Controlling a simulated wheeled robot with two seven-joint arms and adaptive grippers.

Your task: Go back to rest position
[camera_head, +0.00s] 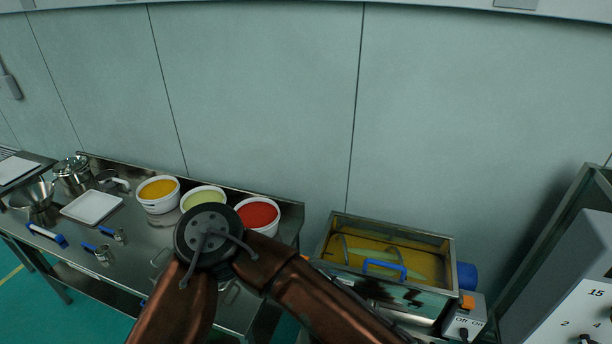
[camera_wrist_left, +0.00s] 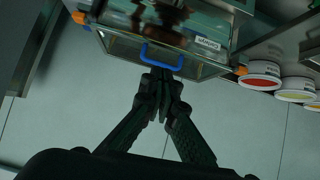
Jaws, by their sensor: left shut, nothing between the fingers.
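My left gripper (camera_wrist_left: 162,78) shows in the left wrist view with its two dark fingers together and nothing between them. Its tips are close to the blue handle (camera_wrist_left: 162,57) on the metal sieve box; I cannot tell whether they touch it. In the head view my left arm, with copper-coloured links, bends at a round black joint and runs toward the lower right. A dark shape lies on the box front there, and I cannot tell whether it is the gripper or a reflection. My right gripper is in neither view.
The sieve box (camera_head: 335,247), holding yellow material, stands right of the arm, beside a switch box (camera_head: 464,318). Tubs with orange (camera_head: 157,189), pale green (camera_head: 203,197) and red (camera_head: 257,215) contents stand on the steel table (camera_head: 135,237). A grey control cabinet (camera_head: 580,290) is at far right.

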